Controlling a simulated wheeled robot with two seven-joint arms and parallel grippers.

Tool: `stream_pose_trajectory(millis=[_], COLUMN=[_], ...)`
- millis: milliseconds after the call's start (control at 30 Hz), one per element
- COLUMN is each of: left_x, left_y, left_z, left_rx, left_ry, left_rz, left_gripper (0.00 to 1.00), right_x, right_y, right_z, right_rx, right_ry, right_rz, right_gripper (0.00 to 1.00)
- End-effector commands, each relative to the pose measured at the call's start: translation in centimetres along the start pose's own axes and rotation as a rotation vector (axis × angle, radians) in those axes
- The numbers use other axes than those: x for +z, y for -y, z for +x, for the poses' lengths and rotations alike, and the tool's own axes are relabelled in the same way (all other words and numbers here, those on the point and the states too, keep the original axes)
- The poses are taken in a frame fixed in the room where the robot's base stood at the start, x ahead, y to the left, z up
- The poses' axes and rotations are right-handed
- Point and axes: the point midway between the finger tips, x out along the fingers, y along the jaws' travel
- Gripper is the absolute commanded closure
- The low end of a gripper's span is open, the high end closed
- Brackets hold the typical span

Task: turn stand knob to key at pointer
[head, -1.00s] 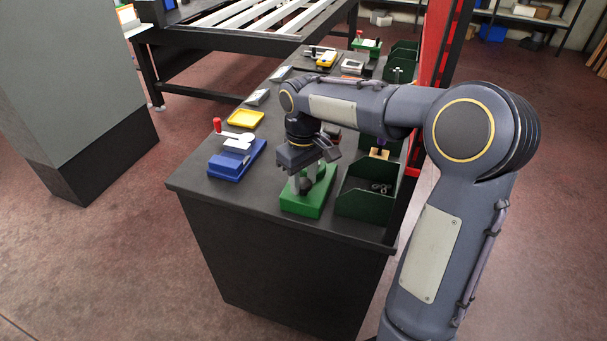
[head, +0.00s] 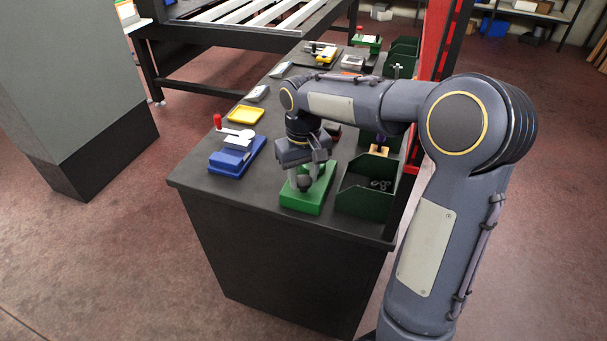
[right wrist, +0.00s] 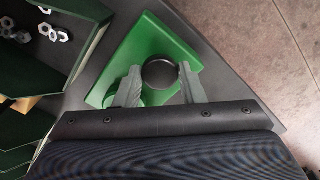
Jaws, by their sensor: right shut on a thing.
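The stand has a green base (head: 301,205) at the near end of the dark bench. A dark round knob (head: 304,184) sits on it. My right gripper (head: 306,177) points down over the stand, shut on the knob. In the right wrist view the knob (right wrist: 160,74) shows as a black disc between the two grey fingers, above the green base (right wrist: 158,42). A round green part shows beside the left finger. I cannot make out the key or the pointer. My left gripper is not in view.
A dark green bin (head: 364,199) with metal nuts stands close to the right of the stand. A blue fixture (head: 236,158) with a red-knobbed lever is to the left, with a yellow tray (head: 246,115) behind it. The bench top (head: 215,188) is clear at the front left.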

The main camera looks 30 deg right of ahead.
Motion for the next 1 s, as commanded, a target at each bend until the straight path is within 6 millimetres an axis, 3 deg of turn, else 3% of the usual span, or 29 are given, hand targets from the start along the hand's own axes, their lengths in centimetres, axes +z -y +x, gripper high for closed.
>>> stream_pose_trajectory(millis=[67,100,233,567,1000], left_x=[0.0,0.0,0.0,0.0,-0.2], left_y=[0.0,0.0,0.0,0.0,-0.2], left_z=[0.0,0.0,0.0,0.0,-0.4], left_rx=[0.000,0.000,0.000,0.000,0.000], left_ry=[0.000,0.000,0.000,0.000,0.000], left_rz=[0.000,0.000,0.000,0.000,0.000], left_gripper=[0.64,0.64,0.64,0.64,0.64], right_x=[-0.1,-0.1,0.0,-0.1,-0.1], right_y=[0.0,0.0,0.0,0.0,0.0], right_z=[0.0,0.0,0.0,-0.4,-7.0], right_rx=[0.000,0.000,0.000,0.000,-0.001], right_ry=[-0.003,-0.003,-0.002,-0.002,-0.004], right_rz=[0.000,-0.001,-0.001,-0.001,-0.002], right_gripper=[0.87,0.59,0.42,0.42,0.42])
